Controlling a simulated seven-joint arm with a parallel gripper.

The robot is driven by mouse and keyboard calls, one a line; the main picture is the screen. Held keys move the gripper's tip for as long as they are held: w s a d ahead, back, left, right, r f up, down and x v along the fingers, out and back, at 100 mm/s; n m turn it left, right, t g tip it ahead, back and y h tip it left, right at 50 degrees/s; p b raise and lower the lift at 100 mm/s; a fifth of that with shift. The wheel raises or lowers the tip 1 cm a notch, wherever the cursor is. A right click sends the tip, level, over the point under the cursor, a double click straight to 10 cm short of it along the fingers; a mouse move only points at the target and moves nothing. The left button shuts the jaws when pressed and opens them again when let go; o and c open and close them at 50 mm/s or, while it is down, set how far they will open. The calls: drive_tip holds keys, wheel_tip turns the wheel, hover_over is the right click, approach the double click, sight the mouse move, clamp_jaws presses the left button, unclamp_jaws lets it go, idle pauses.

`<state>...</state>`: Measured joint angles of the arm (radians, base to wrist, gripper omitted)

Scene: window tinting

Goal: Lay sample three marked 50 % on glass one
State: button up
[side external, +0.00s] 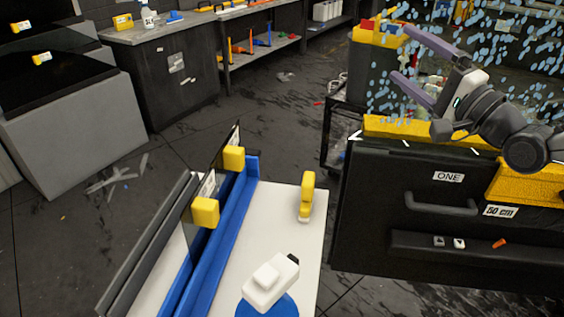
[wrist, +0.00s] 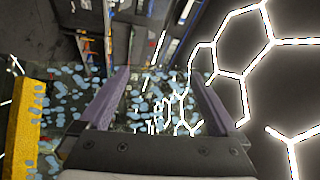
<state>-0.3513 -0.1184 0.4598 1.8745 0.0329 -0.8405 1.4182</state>
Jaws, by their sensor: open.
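Glass one is the droplet-covered window glass (side external: 500,50) above the black door panel (side external: 380,210) labelled ONE, at the right of the side view. Its blue droplets also show in the wrist view (wrist: 70,100). My gripper (side external: 402,53) is open and empty, its two purple fingers spread apart in front of the glass. In the wrist view my gripper (wrist: 162,78) shows nothing between its fingers but droplets and background. Dark film sheets (side external: 212,180) with white labels stand in a blue rack (side external: 225,225), held by yellow clips. Their markings are too small to read, so I cannot tell which is sample three.
A white bench (side external: 270,225) holds the rack, a yellow-handled tool (side external: 307,195) and a white tool (side external: 271,283) on a blue disc. A yellow strip (side external: 430,128) runs along the door's top. Dark floor (side external: 260,120) is open behind the bench.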

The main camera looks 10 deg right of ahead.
drive_tip(key=w+a+f+y, duration=0.2)
drive_tip(key=a+f+y, duration=0.1)
drive_tip(key=a+f, duration=0.65)
drive_tip(key=n+g+y, duration=0.2)
drive_tip(key=g, duration=0.2)
approach(237, 163)
drive_tip(key=shift+x, duration=4.9)
drive_tip(key=shift+c, duration=0.3)
drive_tip(key=c, duration=1.4)
